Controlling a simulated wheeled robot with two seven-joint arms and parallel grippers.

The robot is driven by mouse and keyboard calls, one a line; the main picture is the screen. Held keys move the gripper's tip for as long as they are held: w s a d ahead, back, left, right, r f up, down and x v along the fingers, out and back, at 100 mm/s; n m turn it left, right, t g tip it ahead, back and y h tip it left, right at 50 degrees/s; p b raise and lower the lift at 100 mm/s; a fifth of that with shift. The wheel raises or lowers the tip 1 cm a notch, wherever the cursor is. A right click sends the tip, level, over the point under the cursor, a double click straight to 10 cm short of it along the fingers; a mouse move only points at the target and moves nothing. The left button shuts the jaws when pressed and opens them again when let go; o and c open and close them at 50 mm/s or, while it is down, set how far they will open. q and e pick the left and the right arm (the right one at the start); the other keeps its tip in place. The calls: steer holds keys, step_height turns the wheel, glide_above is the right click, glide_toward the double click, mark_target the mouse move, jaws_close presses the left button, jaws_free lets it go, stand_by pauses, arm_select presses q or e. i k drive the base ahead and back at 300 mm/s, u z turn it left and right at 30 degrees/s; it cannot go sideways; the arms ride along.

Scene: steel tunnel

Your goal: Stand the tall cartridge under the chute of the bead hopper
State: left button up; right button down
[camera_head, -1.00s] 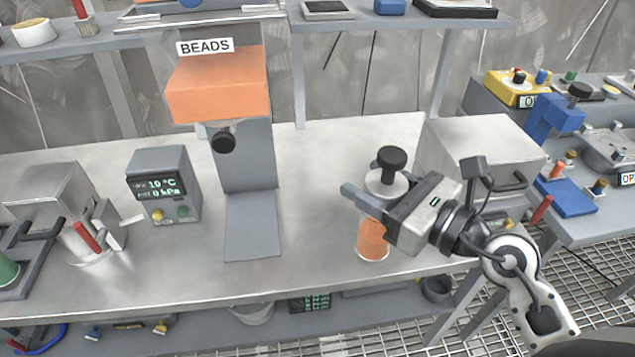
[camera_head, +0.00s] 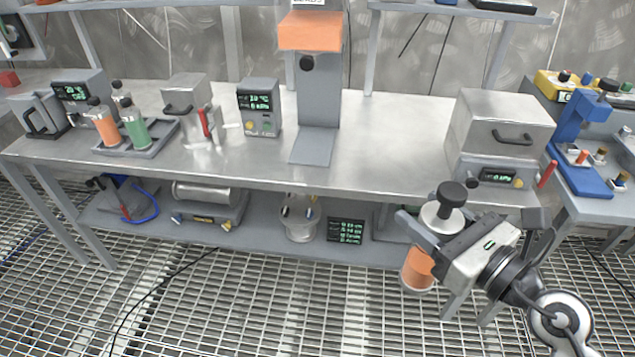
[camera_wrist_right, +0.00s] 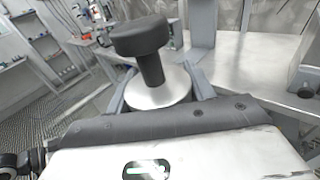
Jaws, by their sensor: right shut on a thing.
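The bead hopper (camera_head: 309,32) stands at the back of the steel bench, its orange bin on a grey column. Its dark round chute (camera_head: 306,63) hangs above a bare grey foot plate (camera_head: 313,147). My right gripper (camera_head: 428,232) is shut on a clear cartridge with orange contents (camera_head: 416,270), a metal cap and a black knob. It is held nearly upright, in front of the bench's front edge in the head view, right of the hopper. The knob and cap also show in the right wrist view (camera_wrist_right: 142,38); the cartridge's body is hidden there. My left gripper is not in view.
A tray (camera_head: 148,152) with several orange, green and clear cartridges sits on the bench (camera_head: 385,140) at left. A gauge box (camera_head: 259,107) stands left of the hopper. A grey box with a handle (camera_head: 500,125) stands at right. The bench between hopper and box is clear.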

mark_target(312, 148)
steer(key=u, duration=1.25)
steer(key=i, duration=1)
steer(key=z, duration=0.6)
steer(key=i, duration=0.6)
steer(key=z, duration=0.65)
